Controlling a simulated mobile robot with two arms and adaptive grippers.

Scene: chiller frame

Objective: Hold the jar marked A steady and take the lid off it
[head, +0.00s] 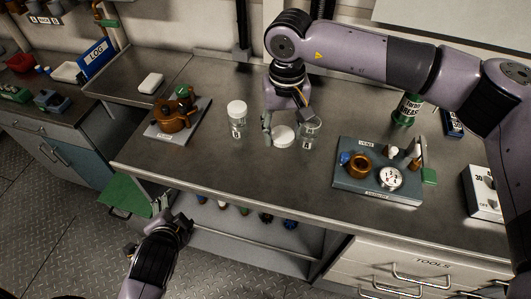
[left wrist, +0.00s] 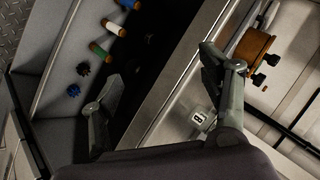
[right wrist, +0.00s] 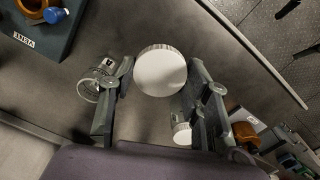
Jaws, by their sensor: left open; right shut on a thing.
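The clear jar marked A (head: 308,137) stands on the bench without a lid on it; its open mouth shows in the right wrist view (right wrist: 94,84). A round white lid (head: 283,137) is between the fingers of my right gripper (head: 284,130), beside jar A and apart from it; it also shows in the right wrist view (right wrist: 160,70). My right gripper is shut on this lid. A second clear jar (head: 238,125) with a white lid on stands to the left. My left gripper (head: 182,222) is open and empty, low in front of the bench, away from the jars.
A plate with a copper-coloured fitting (head: 172,122) stands at the left of the bench. A blue-grey board with a gauge (head: 378,190) lies at the right. A green bottle (head: 406,110) stands behind it. The bench front near the jars is clear.

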